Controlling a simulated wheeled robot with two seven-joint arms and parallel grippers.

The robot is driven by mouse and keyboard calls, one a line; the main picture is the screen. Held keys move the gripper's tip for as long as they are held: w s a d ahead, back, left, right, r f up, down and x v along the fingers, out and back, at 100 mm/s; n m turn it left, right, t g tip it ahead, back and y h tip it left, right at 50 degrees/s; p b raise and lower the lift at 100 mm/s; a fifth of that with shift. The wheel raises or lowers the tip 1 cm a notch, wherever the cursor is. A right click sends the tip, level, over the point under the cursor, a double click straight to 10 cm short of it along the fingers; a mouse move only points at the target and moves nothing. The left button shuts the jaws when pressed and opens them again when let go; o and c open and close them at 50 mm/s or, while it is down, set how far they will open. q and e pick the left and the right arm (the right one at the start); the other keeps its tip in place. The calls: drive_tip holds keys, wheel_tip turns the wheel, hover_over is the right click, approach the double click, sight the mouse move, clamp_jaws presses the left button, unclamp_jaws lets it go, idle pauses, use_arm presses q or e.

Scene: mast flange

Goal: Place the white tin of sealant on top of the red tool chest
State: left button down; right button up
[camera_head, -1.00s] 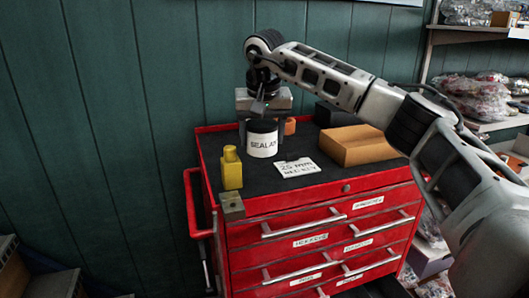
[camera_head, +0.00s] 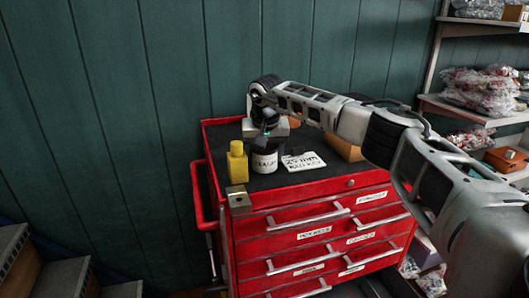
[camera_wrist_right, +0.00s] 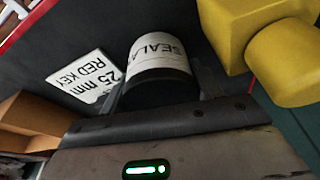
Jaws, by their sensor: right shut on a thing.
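The white tin of sealant (camera_head: 264,162), with a black lid, is upright at the top of the red tool chest (camera_head: 284,196), between a yellow bottle and a white card. In the right wrist view the tin (camera_wrist_right: 158,52) is between the fingers with its lid towards the palm. My right gripper (camera_head: 265,146) comes from above and is shut on the tin. Whether the tin's base touches the dark chest top is hard to tell. My left gripper is not in view.
A cardboard box (camera_head: 345,147) is farther right, partly behind my arm. A small metal block (camera_head: 238,199) sits at the front left corner. Shelves (camera_head: 470,108) stand at right.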

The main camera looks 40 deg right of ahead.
drive_tip(key=o, duration=1.2)
drive_tip(key=shift+f, duration=0.15)
drive_tip(key=b+v, duration=0.1)
drive_tip(key=v, duration=1.1)
drive_tip(key=shift+r, duration=0.25)
drive_tip(key=shift+f, duration=0.1)
